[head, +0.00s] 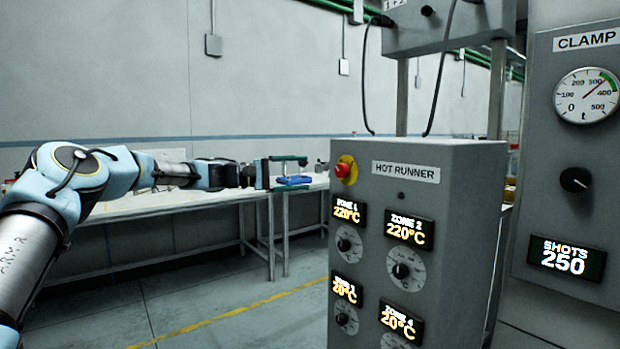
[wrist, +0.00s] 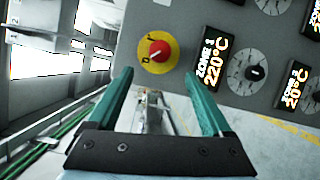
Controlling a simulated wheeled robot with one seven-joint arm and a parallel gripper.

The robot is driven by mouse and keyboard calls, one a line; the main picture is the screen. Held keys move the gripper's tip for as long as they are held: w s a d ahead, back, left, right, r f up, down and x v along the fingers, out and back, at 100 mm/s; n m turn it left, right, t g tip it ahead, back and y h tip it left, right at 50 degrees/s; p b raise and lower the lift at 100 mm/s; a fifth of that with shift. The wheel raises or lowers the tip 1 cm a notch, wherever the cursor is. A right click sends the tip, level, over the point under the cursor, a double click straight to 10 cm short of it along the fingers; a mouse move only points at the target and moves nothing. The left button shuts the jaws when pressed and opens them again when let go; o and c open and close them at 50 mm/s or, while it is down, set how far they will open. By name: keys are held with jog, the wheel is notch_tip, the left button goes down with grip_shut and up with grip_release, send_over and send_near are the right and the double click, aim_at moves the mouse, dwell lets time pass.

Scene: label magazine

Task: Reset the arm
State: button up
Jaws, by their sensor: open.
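My arm (head: 75,185) reaches in from the left of the head view, stretched out roughly level toward the hot runner cabinet. My gripper (head: 303,170) is at its end, just left of the cabinet's upper left corner. In the wrist view my gripper (wrist: 158,88) has its two green fingers spread apart with nothing between them. A red knob on a yellow disc (wrist: 155,54) shows beyond the fingertips, apart from them. The same red knob (head: 343,170) is on the cabinet's upper left in the head view.
The grey hot runner cabinet (head: 455,195) has zone displays and dials; zones 1 and 2 read 220°C. A clamp panel (head: 545,215) with a gauge and a shots display of 250 stands at right. White tables (head: 200,200) run along the wall. Floor at lower left is clear.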

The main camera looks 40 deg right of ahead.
jog(key=shift+a, duration=0.15)
dwell(0.4)
jog(key=s+a+f+t+y, duration=0.3)
jog(key=s+a+f+y, duration=0.15)
jog(key=a+f, duration=0.4)
jog(key=w+a+f+t+y+p, duration=0.1)
jog(key=a+f+t+y, duration=0.15)
jog(key=a+f, duration=0.4)
jog(key=w+a+f+t+y, duration=0.1)
jog(key=a+f+y, duration=0.2)
jog(key=a, duration=0.6)
jog(key=s+a+f+t+y, duration=0.1)
jog(key=s+a, duration=0.3)
jog(key=a, duration=0.7)
jog(key=s+a+f+n+y, duration=0.1)
jog(key=s+a+y, duration=0.2)
jog(key=a, duration=0.9)
jog(key=s+a+f+t+y, duration=0.1)
jog(key=s+a, duration=0.4)
jog(key=a, duration=0.7)
jog(key=shift+n+t+y+p, duration=0.35)
jog(key=shift+n+y+p, duration=0.05)
jog(key=shift+y, duration=0.2)
